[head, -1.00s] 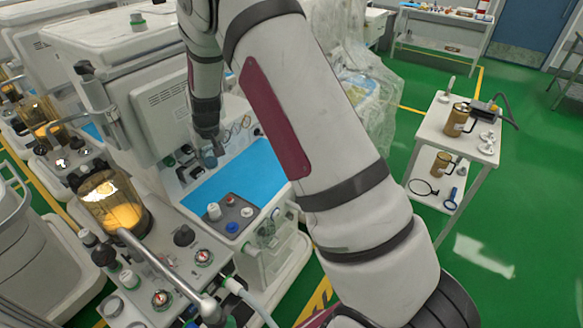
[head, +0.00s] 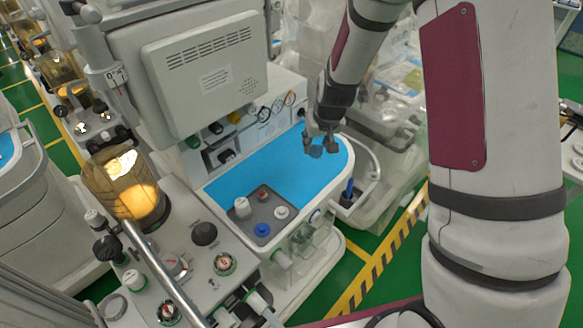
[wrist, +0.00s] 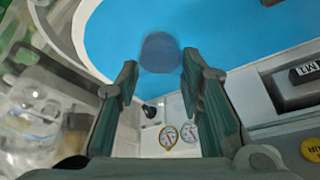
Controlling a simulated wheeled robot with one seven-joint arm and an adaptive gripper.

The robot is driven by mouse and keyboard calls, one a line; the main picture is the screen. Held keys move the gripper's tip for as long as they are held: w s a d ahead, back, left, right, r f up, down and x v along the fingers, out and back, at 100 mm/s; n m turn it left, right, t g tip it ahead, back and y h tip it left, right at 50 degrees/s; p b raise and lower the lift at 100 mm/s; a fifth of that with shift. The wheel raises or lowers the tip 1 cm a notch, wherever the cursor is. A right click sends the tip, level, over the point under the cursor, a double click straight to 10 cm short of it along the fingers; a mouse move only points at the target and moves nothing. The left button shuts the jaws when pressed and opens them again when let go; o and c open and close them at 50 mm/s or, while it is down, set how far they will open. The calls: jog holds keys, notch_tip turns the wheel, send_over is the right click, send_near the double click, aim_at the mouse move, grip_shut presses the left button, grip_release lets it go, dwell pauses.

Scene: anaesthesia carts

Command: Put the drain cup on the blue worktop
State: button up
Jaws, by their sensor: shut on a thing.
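The drain cup is a small grey-blue cup (head: 315,152), seen in the head view at the tip of my gripper (head: 321,143). In the wrist view the cup (wrist: 160,52) sits between the fingertips of my gripper (wrist: 160,72), which is shut on it. The blue worktop (head: 285,178) is on the cart in the middle of the head view. The cup shows against its far right part, near the rounded end. The worktop also fills the top of the wrist view (wrist: 225,30). I cannot tell how far the cup is above the surface.
A grey panel with knobs (head: 265,216) occupies the worktop's near edge. Gauges (head: 277,107) line the cart behind it. A monitor housing (head: 205,75) stands at the back left, an amber canister (head: 125,185) at the left. The worktop's middle is clear.

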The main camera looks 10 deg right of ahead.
jog(key=s+f+n+y+b, duration=0.1)
jog(key=s+f+n+b, duration=0.3)
jog(key=s, duration=0.6)
jog(key=shift+m, duration=0.7)
jog(key=w, duration=0.5)
jog(key=w+f, duration=0.1)
jog(key=w, duration=0.4)
jog(key=w+d+f+p, duration=0.1)
jog(key=w, duration=0.4)
jog(key=shift+w, duration=0.35)
jog(key=shift+w+f+p, duration=0.15)
jog(key=shift+f+p, duration=0.2)
jog(key=shift+f, duration=1.4)
jog(key=shift+f, duration=0.1)
jog(key=o, duration=1)
jog(key=shift+o, duration=0.2)
